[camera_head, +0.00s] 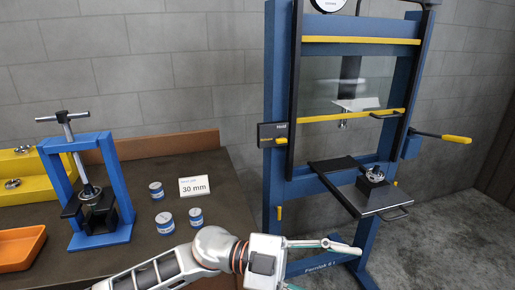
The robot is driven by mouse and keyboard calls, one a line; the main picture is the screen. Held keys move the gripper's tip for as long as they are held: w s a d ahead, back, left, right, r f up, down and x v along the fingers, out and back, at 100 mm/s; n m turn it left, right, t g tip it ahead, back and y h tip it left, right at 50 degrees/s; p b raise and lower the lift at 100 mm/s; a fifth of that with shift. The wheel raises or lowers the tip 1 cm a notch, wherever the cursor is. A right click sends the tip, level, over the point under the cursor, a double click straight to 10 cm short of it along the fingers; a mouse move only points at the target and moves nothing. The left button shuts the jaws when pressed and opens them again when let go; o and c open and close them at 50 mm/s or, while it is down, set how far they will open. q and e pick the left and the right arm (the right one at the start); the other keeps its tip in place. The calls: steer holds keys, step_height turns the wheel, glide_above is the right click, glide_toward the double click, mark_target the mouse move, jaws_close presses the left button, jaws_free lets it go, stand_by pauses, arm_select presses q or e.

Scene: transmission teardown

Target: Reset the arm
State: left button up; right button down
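My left arm (150,277) reaches in from the bottom left, low in front of the bench. Its gripper (327,268) points right, in front of the lower part of the blue press frame. The upper finger is stretched out to the right, and the lower finger is partly cut off by the bottom edge. The fingers stand apart with nothing seen between them. My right gripper is not in view.
A blue shop press (279,100) stands right, with a black plate (378,198) carrying a small metal part (375,174). The bench (225,218) holds a small blue press (115,175), several cans (195,217), a "30 mm" card (194,186), an orange tray (20,247) and a yellow holder (30,165).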

arm_select(q)
steer(key=w+a+n+t+h, duration=0.3)
steer(key=w+a+n+t, duration=0.3)
steer(key=n+t, duration=0.55)
steer(key=w+a+f+n+t+y, duration=0.3)
steer(key=a+f+n+t+y, duration=0.2)
steer(key=f, duration=0.2)
steer(key=w+a+f+n+t+y, duration=0.3)
steer(key=a+f+n+t+y, duration=0.15)
steer(key=f, duration=0.25)
steer(key=s+a+f+n+g+y, duration=0.1)
steer(key=s+a+f+y, duration=0.2)
steer(key=s+a+f, duration=0.2)
steer(key=s+a+f+n+g+y, duration=0.2)
steer(key=s+a+f, duration=0.4)
steer(key=f, duration=0.6)
steer(key=s+a+f+n+g+y, duration=0.1)
steer(key=s+a+f+y, duration=0.3)
steer(key=a+f, duration=0.4)
steer(key=shift+s+a+f+n+g, duration=0.25)
steer(key=shift+s+n+g, duration=0.2)
steer(key=shift+s, duration=0.25)
